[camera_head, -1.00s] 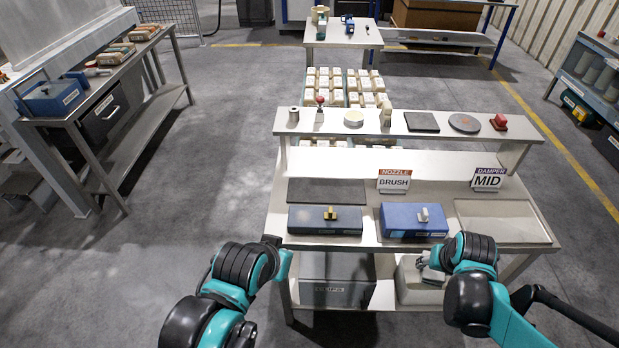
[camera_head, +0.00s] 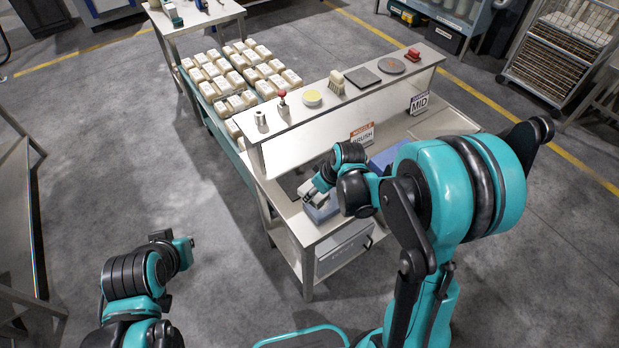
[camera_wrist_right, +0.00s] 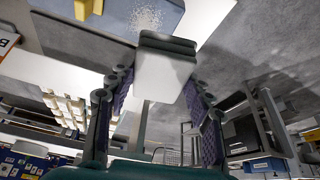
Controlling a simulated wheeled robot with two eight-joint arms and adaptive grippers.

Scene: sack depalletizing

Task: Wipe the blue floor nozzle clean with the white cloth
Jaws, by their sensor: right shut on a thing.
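A slate-blue block with a yellow lever and a pale speckled dirty patch, which I take for the floor nozzle (camera_wrist_right: 118,12), fills the top of the right wrist view. In the head view its blue side (camera_head: 322,212) shows at the bench's near left, largely behind my right gripper (camera_head: 311,194). My right gripper, also in the wrist view (camera_wrist_right: 160,88), is shut on the folded white cloth (camera_wrist_right: 166,76), which has grey bands along its top. The cloth overlaps the block's edge near the patch; I cannot tell if they touch. My left arm shows at lower left, but no fingers are visible.
The bench's raised shelf (camera_head: 350,105) holds a red-knobbed stamp (camera_head: 283,102), a yellow-white disc (camera_head: 312,98), a brush (camera_head: 337,82) and dark pads. Another blue unit (camera_head: 388,156) is partly behind my arm.

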